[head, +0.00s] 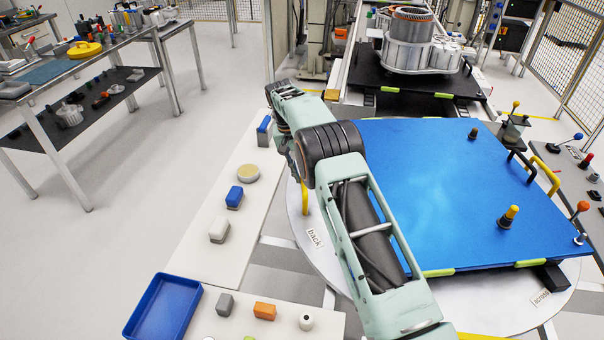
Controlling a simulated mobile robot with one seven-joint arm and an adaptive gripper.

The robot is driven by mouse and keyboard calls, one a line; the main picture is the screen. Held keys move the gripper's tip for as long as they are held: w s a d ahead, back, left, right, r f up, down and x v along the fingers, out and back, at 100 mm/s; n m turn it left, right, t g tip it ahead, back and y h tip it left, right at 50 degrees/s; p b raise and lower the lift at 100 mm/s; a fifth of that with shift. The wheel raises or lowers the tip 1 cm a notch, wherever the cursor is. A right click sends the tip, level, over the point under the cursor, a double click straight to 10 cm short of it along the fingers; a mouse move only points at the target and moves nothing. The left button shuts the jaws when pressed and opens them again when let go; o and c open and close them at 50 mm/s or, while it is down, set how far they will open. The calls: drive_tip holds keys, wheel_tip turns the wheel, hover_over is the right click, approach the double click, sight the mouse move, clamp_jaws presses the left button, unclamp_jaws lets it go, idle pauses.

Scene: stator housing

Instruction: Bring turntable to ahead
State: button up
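The turntable is a round pale disc (318,262) in front of me, with a blue plate (430,190) on top. A label reading "back" (315,238) is on the disc's left side, and one reading "across" (541,297) is at its lower right. A yellow handle (546,173) stands at the plate's right side, and a yellow bar (304,197) shows at the disc's left edge, partly beside my arm. My mint-green arm crosses over the left part of the turntable and hides some of it.
A stator housing (411,52) stands on a dark plate (370,72) beyond the turntable. A pale side table with small blocks and a blue tray (163,308) lies to the left. Lever controls (583,206) stand at the right. Open floor is at far left.

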drive_tip(key=o, duration=0.3)
wheel_tip(320, 180, up, 12)
drive_tip(key=a, duration=0.2)
drive_tip(key=shift+s+a, duration=0.2)
drive_tip(key=shift+f, duration=0.1)
idle(0.4)
